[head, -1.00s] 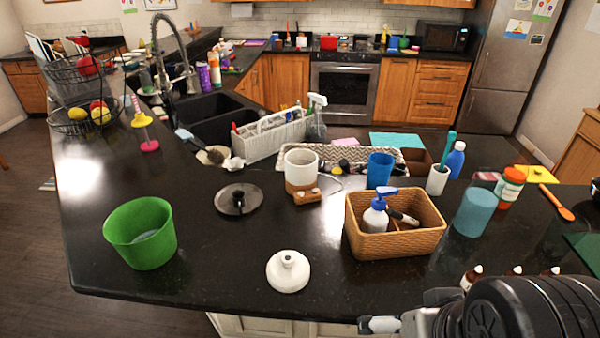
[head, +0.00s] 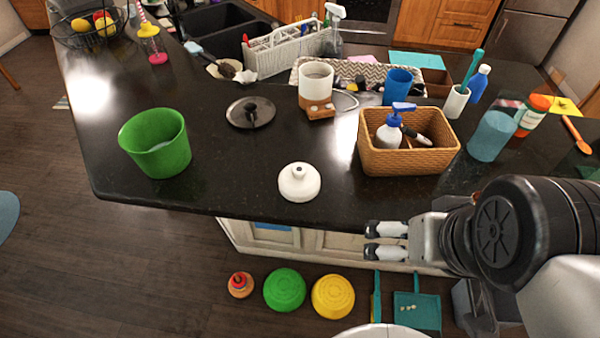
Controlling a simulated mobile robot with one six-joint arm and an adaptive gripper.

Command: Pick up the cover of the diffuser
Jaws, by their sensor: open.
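A white dome-shaped cover (head: 299,184) with a small spout-like top sits on the dark countertop near its front edge in the head view. The diffuser base (head: 316,88), a white cup on a wooden-looking stand, is farther back and slightly right of it. My gripper (head: 372,240) is to the right of the cover and nearer to me, in front of the counter's front edge. Its two fingers point left, apart, with nothing between them.
A green bucket (head: 158,148) stands left of the cover. A black lid (head: 251,113) lies behind it. A wicker basket (head: 370,161) with a pump bottle stands to the right. The counter around the cover is clear.

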